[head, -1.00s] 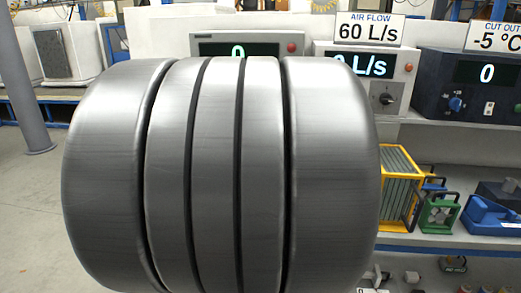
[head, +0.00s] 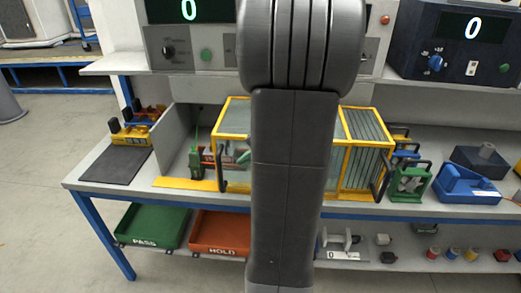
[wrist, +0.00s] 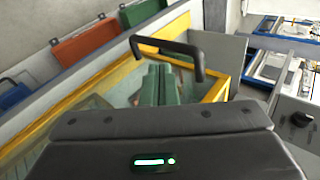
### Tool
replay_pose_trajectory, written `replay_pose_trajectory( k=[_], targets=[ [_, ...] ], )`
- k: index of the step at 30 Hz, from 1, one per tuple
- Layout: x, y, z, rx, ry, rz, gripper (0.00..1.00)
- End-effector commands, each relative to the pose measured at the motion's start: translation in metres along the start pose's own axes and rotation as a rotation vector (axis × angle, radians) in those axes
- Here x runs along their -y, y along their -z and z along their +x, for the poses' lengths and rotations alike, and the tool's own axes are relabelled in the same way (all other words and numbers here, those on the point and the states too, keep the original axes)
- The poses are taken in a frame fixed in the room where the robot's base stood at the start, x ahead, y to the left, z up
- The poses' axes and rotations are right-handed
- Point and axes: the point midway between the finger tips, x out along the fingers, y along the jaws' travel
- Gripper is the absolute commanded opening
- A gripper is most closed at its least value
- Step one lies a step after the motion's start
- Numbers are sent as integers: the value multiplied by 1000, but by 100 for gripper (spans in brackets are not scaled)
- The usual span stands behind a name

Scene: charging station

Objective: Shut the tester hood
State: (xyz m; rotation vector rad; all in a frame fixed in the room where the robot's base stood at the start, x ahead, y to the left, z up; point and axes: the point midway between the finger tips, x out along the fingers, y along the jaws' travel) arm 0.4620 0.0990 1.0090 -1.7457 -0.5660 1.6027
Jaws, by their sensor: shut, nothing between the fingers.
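The tester hood (head: 232,114) is a yellow frame with clear panels on the bench, partly hidden behind my arm. Its left end stands apart from the grey end wall (head: 176,130), leaving an open gap. A black handle (head: 221,168) is on that end; it also shows in the wrist view (wrist: 165,46), just beyond my gripper. A green and red fixture (head: 200,162) stands in the gap and partly under the hood.
A shelf with display panels (head: 195,35) overhangs the bench. A ribbed yellow cage (head: 365,150) and a blue device (head: 462,183) are to the right. A green tray (head: 152,226) and a red tray (head: 221,232) are below. A dark mat (head: 115,164) lies left.

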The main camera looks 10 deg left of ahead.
Motion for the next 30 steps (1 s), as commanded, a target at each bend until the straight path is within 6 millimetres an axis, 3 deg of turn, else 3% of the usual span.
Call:
replay_pose_trajectory(
  k=[2,9,30],
  targets=[
    [1,-1,17,5,-1,0,0],
    [23,-1,36,2,-1,-2,0],
    [35,-3,50,2,0,-3,0]
  ],
)
